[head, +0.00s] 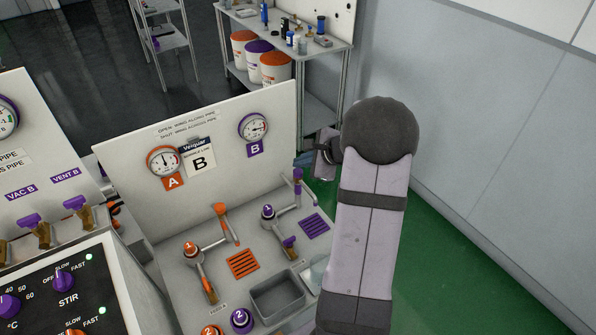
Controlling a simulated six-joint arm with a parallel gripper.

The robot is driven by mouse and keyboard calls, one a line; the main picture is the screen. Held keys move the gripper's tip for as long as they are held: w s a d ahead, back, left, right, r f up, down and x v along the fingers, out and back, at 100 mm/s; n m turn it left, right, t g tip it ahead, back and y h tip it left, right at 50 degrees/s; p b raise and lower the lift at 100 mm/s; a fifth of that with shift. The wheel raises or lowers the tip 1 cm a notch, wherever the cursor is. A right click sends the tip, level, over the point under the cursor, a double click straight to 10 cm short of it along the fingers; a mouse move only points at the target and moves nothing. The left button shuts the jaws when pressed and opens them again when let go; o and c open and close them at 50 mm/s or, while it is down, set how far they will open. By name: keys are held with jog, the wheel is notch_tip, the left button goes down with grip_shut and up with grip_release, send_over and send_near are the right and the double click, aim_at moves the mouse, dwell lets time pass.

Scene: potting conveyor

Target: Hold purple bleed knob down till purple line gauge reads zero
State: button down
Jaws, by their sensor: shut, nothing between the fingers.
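The purple line gauge (253,127), a round white dial with a purple rim, is on the upright panel above a purple B label (255,149). Its needle points to the right, but its scale is too small to read. I cannot tell which is the bleed knob. My arm stands upright at the right, with a small dark wrist part at its left. My gripper's fingers are hidden.
Purple levers (290,242) and a purple grille (314,225) are beside the purple pipe. An orange gauge (163,161), orange-ringed knob (191,248) and orange lever (221,210) are to the left. A grey tray (277,296) lies in front. A stirring panel (65,283) stands at lower left.

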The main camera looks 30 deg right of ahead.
aim_at(301, 173)
jog(key=shift+f, duration=0.15)
jog(key=shift+f+b, duration=0.3)
jog(key=shift+b, duration=0.3)
jog(key=shift+f+b, duration=0.55)
dwell(2.3)
jog(key=shift+r, duration=0.15)
dwell(1.0)
jog(key=shift+r+p, duration=0.7)
jog(key=shift+r, duration=0.15)
jog(key=shift+r, duration=0.1)
jog(key=shift+r+p, duration=1.95)
jog(key=shift+r, duration=0.5)
